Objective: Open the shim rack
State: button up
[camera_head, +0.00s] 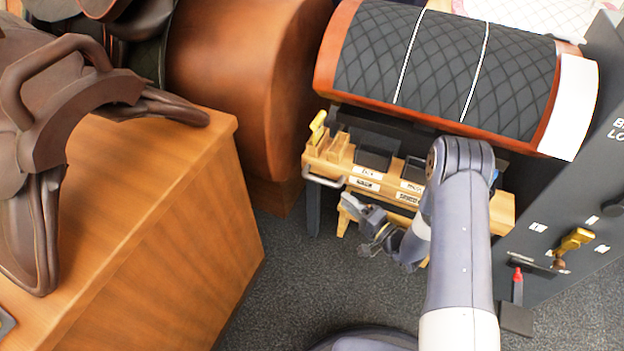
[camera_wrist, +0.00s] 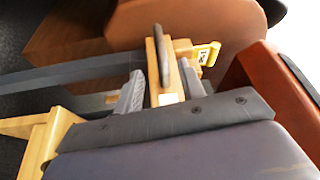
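The shim rack (camera_head: 328,165) is a light wooden unit with labelled dark compartments, low under the quilted saddle form. A metal bar handle (camera_head: 323,181) is on its front left. My gripper (camera_head: 366,222) is just in front of the rack, below and right of that handle. In the wrist view, my gripper (camera_wrist: 160,87) has its two grey fingers apart. A dark bar that looks like the handle (camera_wrist: 164,55) lies in line with the gap between them. I cannot tell how deep it sits between the fingers, and I see no contact. My forearm hides the rack's right part.
The quilted saddle form (camera_head: 450,65) overhangs the rack. A wooden bench (camera_head: 150,220) with a brown saddle (camera_head: 75,110) stands at left. A grey cabinet (camera_head: 570,210) with a yellow-handled tool stands at right. Bare grey floor (camera_head: 290,270) lies before the rack.

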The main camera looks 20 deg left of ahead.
aim_at(324, 180)
jog(key=b+x, duration=0.1)
jog(key=x, duration=0.9)
jog(key=shift+a+b, duration=0.1)
jog(key=shift+b, duration=0.25)
jog(key=shift+c, duration=0.2)
grip_shut()
